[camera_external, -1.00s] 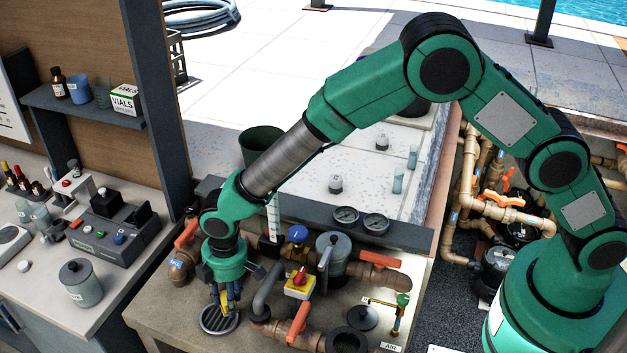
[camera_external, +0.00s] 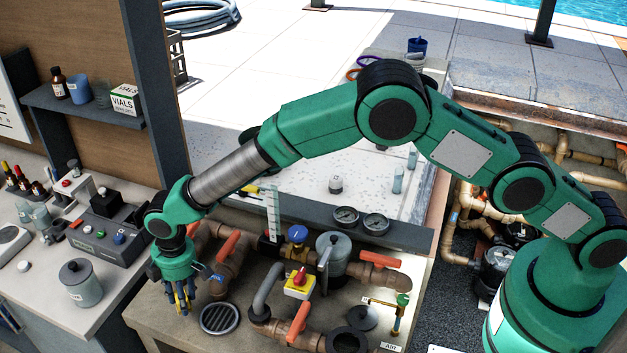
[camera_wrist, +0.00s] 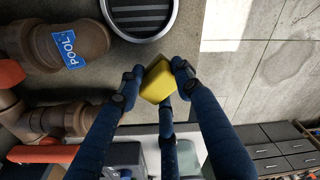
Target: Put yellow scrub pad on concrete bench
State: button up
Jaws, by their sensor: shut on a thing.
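My gripper (camera_external: 180,303) is shut on the yellow scrub pad. The yellow scrub pad (camera_wrist: 158,82) is pinched between the blue fingertips of my gripper (camera_wrist: 156,80) in the wrist view. In the external view the fingers mostly hide the pad. My gripper points down near the left edge of a concrete-topped bench (camera_external: 160,325), which carries pipes and valves. The bench top also shows in the wrist view (camera_wrist: 118,55). I cannot tell exactly how high the pad is above it.
A round drain grate (camera_external: 220,318) lies just right of my gripper. Pipes with orange handles (camera_external: 228,246) and a red-yellow switch box (camera_external: 299,285) stand further right. A counter with a grey lidded jar (camera_external: 80,283) is to the left, across a gap.

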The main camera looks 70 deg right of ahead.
jog(key=shift+w+a+f, duration=0.1)
jog(key=shift+w+a, duration=0.15)
jog(key=shift+w, duration=0.5)
jog(key=shift+w+a+f, duration=0.1)
jog(key=shift+w+a, duration=0.1)
jog(key=shift+w, duration=0.5)
jog(key=shift+f, duration=1.7)
jog(key=shift+f, duration=0.1)
jog(key=o, duration=1.1)
jog(key=shift+r, duration=0.2)
jog(key=shift+s+d+r, duration=0.1)
jog(key=shift+s+r, duration=0.05)
jog(key=shift+r, duration=1.8)
jog(key=shift+s+d+r, duration=0.1)
jog(key=shift+r, duration=1.9)
jog(key=shift+s+d+r, duration=0.1)
jog(key=shift+s+r, duration=0.05)
jog(key=shift+r, duration=1.8)
